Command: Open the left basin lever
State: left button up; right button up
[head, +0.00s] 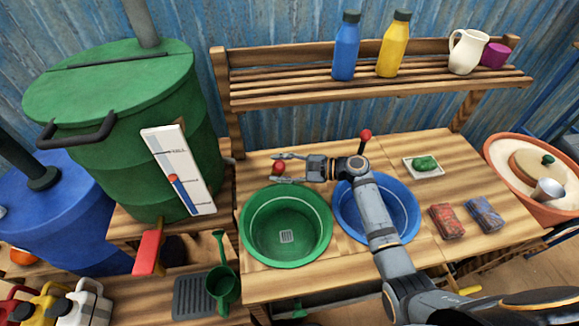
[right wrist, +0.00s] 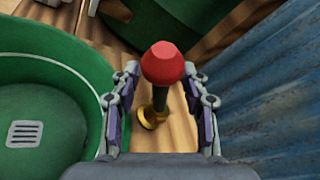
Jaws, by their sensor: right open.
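The left basin lever (head: 279,167) has a red knob and stands behind the green basin (head: 329,224). In the right wrist view the lever's red knob (right wrist: 168,64) tops a dark stem on a brass foot, upright between the fingers. My right gripper (head: 275,168) is open, its fingers on either side of the lever; I cannot tell whether either touches it. It also shows in the right wrist view (right wrist: 160,108). A second red-knobbed lever (head: 365,135) stands behind the blue basin (head: 411,220), partly hidden by my right arm. My left gripper is not in view.
A green barrel (head: 110,130) with a gauge board (head: 178,170) stands left of the counter. Behind is a slatted shelf (head: 290,92) with bottles and a jug. A soap dish (head: 408,168) and two cloth-like bundles (head: 446,221) lie at right.

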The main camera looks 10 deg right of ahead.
jog(key=v, duration=1.1)
jog(key=shift+d, duration=0.2)
jog(key=shift+s, duration=0.1)
